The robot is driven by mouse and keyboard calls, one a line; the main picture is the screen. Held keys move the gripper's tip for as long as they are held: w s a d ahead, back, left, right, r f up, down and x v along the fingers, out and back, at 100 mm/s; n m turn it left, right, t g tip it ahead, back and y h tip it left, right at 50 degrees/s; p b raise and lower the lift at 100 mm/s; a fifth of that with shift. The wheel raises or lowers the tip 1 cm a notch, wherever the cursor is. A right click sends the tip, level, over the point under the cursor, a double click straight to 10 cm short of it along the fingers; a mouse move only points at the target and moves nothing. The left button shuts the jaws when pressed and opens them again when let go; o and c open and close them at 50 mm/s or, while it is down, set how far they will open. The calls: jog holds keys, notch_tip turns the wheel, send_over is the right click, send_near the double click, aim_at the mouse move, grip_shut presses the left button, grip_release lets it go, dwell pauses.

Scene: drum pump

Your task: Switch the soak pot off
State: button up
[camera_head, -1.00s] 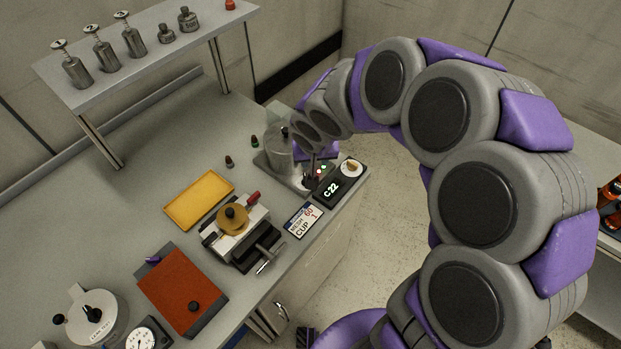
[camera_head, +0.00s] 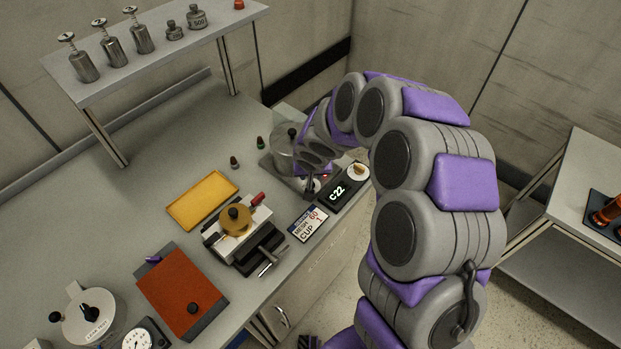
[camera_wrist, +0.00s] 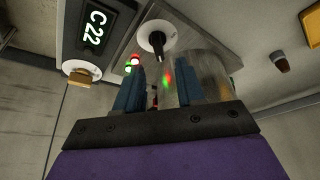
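The soak pot is a shiny metal vessel with a dark lid knob (camera_head: 283,148), standing on a grey base at the bench's right end. The wrist view shows its curved wall (camera_wrist: 210,75). Its base carries a white dial with a black pointer knob (camera_wrist: 157,42), a red lamp (camera_wrist: 135,61) and a green lamp (camera_wrist: 127,69). A panel beside it shows C22 (camera_wrist: 95,28) and a white dial with a tan knob (camera_wrist: 82,74). My gripper (camera_wrist: 158,92) is open, its blue fingers apart and empty, with the black knob beyond the fingertips. In the head view my arm partly hides the pot.
A MESH 60 CUP 1 card (camera_head: 308,223) lies in front of the panel. A yellow tray (camera_head: 202,200), a clamp device (camera_head: 240,222) and a red plate (camera_head: 182,290) stand left. Small dark-capped bottles (camera_head: 260,143) stand near the pot. A shelf (camera_head: 160,50) with weights is behind.

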jog(key=shift+b+x, duration=0.35)
jog(key=shift+x, duration=2.2)
grip_shut()
